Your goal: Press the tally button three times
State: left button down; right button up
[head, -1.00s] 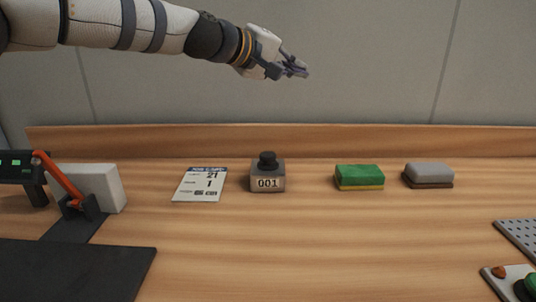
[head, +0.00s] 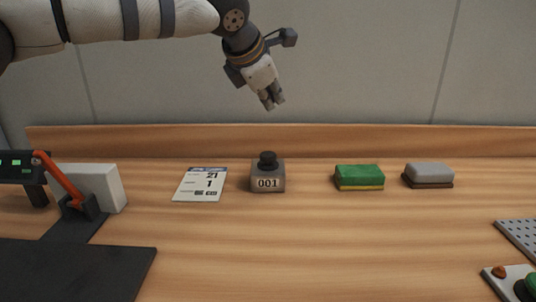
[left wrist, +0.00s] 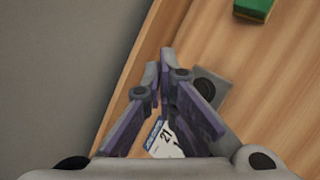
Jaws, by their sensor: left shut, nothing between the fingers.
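The tally counter (head: 267,182) is a grey box with a black round button (head: 267,160) on top, standing on the wooden bench. Its front display reads 001. My left gripper (head: 273,103) is shut and empty, pointing down, above the counter and apart from the button in the head view. My right gripper is not in view.
A job card (head: 200,185) lies left of the counter. A green sponge (head: 359,177) and a grey block (head: 428,175) lie to its right. An orange lever (head: 62,182) stands at the left by a dark mat (head: 75,270). The bench in front of the counter is clear.

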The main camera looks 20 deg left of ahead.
aim_at(271, 155)
pick_arm(q)
jog(key=shift+f, duration=4.35)
jog(key=shift+f, duration=0.15)
jog(key=shift+f, duration=0.3)
jog(key=shift+f, duration=0.65)
jog(key=shift+r, duration=1.05)
jog(key=shift+r, duration=2.55)
